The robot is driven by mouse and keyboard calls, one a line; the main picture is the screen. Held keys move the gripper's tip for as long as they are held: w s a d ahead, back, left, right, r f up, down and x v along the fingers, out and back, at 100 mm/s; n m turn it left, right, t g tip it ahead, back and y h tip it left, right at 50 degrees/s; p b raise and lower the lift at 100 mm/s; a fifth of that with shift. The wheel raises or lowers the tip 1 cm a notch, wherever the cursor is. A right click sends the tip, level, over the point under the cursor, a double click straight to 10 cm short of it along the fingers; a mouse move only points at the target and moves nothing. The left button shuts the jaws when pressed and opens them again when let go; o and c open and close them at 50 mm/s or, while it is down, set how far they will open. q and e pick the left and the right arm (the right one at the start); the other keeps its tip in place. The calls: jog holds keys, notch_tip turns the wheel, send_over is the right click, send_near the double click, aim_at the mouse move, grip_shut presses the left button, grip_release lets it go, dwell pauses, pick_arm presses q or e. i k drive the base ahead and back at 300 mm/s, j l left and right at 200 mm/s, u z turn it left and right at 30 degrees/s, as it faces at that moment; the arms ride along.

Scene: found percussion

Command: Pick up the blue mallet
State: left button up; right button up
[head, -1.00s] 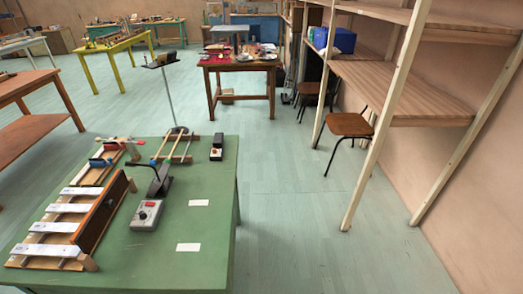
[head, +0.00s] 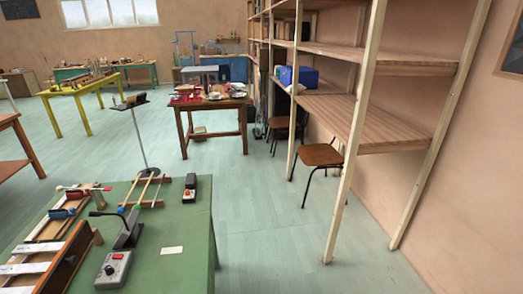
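On the green table (head: 190,238) at lower left, two light wooden sticks lie sloping across a small wooden rack (head: 151,204). The left stick appears to have a small blue head (head: 121,210) at its near end, which looks like the blue mallet; it is too small to be sure. A black angled stand (head: 130,228) is close beside that end. Neither of my grippers is in view.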

aim_at(121, 210)
jog(key=u, duration=1.75)
jog(key=l+z, duration=0.2)
jog(key=z, duration=0.2)
jog(key=l+z, duration=0.25)
jog(key=z, duration=0.15)
jog(key=l+z, duration=0.2)
jog(key=z, duration=0.2)
jog(key=i+l, duration=0.55)
jog(key=i, duration=0.15)
jog(key=i+l, duration=0.55)
jog(key=i, duration=0.15)
jog(key=i+u, duration=0.15)
jog(key=i, duration=0.35)
jog(key=i+l+u, duration=0.1)
jog(key=i, duration=0.35)
jog(key=i+l+u, duration=0.15)
jog(key=i, duration=0.35)
jog(key=i+l+u, duration=0.1)
jog(key=i, duration=0.35)
jog(key=i+u, duration=0.3)
jog(key=u, duration=0.15)
jog(key=i+l+u, duration=0.1)
jog(key=i+u, duration=0.15)
jog(key=u, duration=0.15)
jog(key=i+l+u, duration=0.15)
jog(key=u, duration=0.3)
jog(key=i+l+u, duration=0.45)
jog(key=k+j, duration=0.1)
